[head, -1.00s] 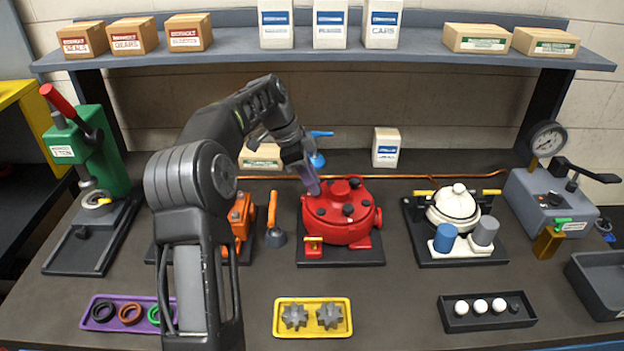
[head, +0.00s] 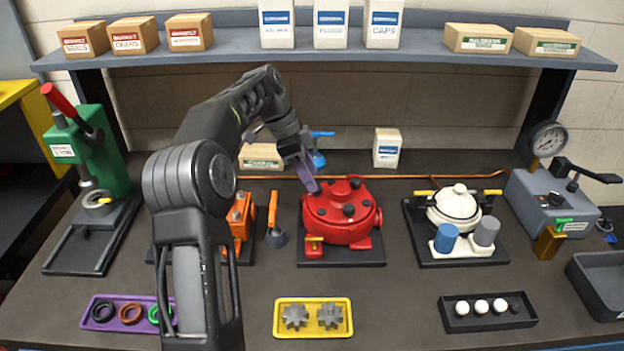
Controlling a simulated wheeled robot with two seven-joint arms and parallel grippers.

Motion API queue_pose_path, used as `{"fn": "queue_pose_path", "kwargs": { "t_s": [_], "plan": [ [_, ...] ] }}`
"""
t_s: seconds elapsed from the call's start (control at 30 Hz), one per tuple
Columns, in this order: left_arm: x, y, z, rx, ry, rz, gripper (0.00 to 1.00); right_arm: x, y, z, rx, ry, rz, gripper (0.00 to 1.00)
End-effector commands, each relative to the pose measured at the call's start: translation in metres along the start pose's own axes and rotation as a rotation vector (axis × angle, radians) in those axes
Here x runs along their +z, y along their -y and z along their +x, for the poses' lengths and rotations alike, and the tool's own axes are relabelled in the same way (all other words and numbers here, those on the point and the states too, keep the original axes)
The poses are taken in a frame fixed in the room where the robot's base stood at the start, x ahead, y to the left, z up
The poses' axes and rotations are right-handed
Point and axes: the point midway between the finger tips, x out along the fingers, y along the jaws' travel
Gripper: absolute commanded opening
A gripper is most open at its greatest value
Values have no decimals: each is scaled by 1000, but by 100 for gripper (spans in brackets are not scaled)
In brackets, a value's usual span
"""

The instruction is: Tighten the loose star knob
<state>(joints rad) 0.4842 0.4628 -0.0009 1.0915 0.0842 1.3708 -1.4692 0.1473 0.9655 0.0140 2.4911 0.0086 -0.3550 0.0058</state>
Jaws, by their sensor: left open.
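The red motor (head: 345,231) stands on a dark base plate in the middle of the bench. Small black knobs show on its top, one near the front (head: 349,210) and one at the back (head: 355,183). I cannot tell from this view which star knob is loose. My left gripper (head: 308,182) is open and points down at the back left edge of the red motor. It hides part of that edge. I cannot tell whether its fingers touch anything. My right gripper is out of view.
An orange motor (head: 238,220) is partly behind my left arm. A white motor (head: 455,210) stands to the right. A yellow tray (head: 313,333) with gears lies in front. A blue-handled item (head: 319,158) is behind the gripper. Bare bench lies between the motors and trays.

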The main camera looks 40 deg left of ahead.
Motion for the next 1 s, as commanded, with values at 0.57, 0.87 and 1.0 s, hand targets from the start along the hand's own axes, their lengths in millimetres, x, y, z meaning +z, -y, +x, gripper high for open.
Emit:
{"fn": "queue_pose_path", "kwargs": {
  "t_s": [0.57,0.87,1.0],
  "plan": [
    [0,0,-60,-2,0,0,47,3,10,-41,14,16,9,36],
    [0,0,-59,-2,0,0,47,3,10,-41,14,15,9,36],
    [0,0,-59,-2,0,0,47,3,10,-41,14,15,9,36]
  ]
}}
